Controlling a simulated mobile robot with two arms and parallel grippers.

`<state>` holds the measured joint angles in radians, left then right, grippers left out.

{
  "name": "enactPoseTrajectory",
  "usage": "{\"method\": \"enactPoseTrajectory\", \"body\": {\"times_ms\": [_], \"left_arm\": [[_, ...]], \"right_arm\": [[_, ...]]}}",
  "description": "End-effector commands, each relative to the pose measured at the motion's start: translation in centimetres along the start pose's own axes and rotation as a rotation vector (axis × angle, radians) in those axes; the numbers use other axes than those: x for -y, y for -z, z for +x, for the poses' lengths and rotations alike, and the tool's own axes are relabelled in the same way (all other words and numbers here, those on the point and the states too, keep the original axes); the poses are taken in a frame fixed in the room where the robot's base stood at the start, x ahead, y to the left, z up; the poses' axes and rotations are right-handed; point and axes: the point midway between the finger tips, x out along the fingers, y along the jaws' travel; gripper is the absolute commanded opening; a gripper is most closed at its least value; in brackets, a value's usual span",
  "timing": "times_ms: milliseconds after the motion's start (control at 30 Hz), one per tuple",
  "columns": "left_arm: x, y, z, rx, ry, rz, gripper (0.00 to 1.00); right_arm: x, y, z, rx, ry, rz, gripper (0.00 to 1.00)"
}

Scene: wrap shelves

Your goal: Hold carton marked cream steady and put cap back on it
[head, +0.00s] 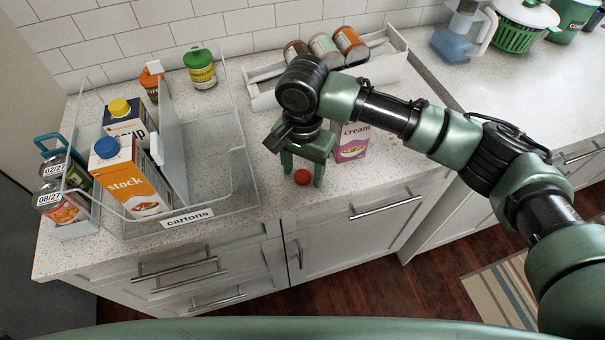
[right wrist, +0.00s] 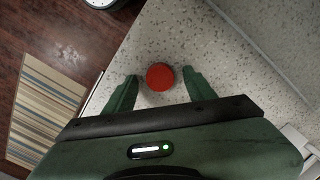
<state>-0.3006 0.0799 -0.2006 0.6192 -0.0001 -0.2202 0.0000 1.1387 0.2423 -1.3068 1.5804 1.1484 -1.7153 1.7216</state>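The pink carton marked cream (head: 352,142) stands upright on the counter, its top hidden behind my right arm in the head view. A red cap (head: 302,177) lies on the counter near the front edge, left of the carton. My right gripper (head: 302,174) points down over the cap with its fingers open. In the right wrist view the cap (right wrist: 160,77) sits between the two spread fingertips (right wrist: 158,88), with a gap on each side. My left gripper is not in view.
A clear bin (head: 243,193) labelled cartons holds the stock carton (head: 138,185) and the soup carton (head: 128,118). A white rack (head: 262,98) with several cans stands behind my right gripper. Cans in a small holder (head: 75,232) stand at the left. Speckled counter (head: 260,245) is bare near the front edge.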

Motion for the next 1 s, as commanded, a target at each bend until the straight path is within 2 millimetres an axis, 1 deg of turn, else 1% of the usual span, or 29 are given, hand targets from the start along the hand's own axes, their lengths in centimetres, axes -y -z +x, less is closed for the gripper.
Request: {"method": "enactPoseTrajectory", "body": {"times_ms": [33,67,100,167,200,500,667,767,867,967,1000], "left_arm": [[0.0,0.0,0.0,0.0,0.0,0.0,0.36],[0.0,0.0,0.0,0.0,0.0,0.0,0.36],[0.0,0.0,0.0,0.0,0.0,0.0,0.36],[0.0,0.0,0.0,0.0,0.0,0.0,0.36],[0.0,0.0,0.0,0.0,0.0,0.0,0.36],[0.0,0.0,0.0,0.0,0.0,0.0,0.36],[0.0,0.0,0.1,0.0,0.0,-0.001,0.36],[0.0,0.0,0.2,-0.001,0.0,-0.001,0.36],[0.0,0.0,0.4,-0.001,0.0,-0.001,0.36],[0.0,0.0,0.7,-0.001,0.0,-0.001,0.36],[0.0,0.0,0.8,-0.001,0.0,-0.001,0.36]], "right_arm": [[0.0,0.0,0.0,0.0,0.0,0.0,0.38],[0.0,0.0,0.0,0.0,0.0,0.0,0.3],[0.0,0.0,0.0,0.0,0.0,0.0,0.19],[0.0,0.0,0.0,0.0,0.0,0.0,0.02],[0.0,0.0,0.0,0.0,0.0,0.0,0.0],[0.0,0.0,-0.1,0.0,0.0,0.0,0.0],[0.1,0.0,-0.8,-0.001,0.001,0.0,0.0],[0.1,0.0,-1.9,-0.001,0.003,0.0,0.0],[0.1,0.0,-3.8,-0.002,0.003,-0.001,0.0],[0.1,0.0,-6.3,-0.003,0.005,-0.002,0.0],[0.2,0.0,-7.5,-0.003,0.006,-0.001,0.0]]}}
